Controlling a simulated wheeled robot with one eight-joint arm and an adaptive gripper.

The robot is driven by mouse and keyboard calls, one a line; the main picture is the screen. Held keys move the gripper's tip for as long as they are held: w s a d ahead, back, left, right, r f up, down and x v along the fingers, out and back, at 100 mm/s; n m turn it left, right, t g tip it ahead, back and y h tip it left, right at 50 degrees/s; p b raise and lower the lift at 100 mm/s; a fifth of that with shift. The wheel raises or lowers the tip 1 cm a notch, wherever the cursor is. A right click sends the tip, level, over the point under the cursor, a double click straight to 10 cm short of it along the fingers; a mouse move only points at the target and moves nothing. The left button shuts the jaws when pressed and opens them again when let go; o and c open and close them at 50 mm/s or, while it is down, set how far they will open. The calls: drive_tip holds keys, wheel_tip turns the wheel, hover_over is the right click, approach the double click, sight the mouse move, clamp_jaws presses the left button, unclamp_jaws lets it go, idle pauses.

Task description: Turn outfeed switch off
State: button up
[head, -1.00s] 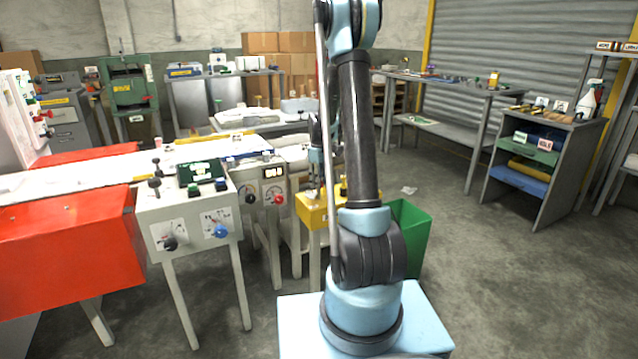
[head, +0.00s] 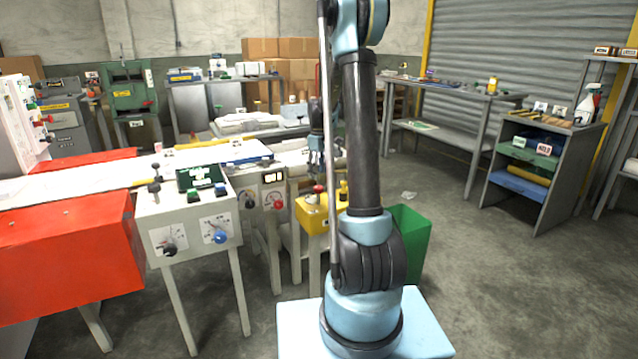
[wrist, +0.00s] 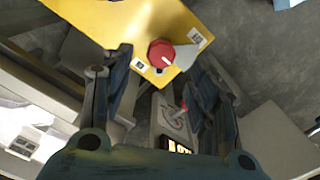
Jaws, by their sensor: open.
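A yellow box (head: 312,214) on a pale stand carries a red rotary knob (head: 318,189), seen large in the wrist view (wrist: 161,53). The knob has a white mark, and small labels sit on either side of it; I cannot read them surely. No readable label names the outfeed switch. My gripper (wrist: 160,72) is open and empty, its fingers on either side of the knob in the wrist view. In the head view my gripper (head: 316,155) shows above and behind the box, apart from the knob, partly hidden by my arm.
A pale control panel (head: 262,190) with a red knob (head: 278,204) and a display stands left of the box. Another panel (head: 190,215) has a blue knob (head: 220,237). A green bin (head: 412,240) stands right.

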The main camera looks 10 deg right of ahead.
drive_tip(key=shift+r, duration=2.5)
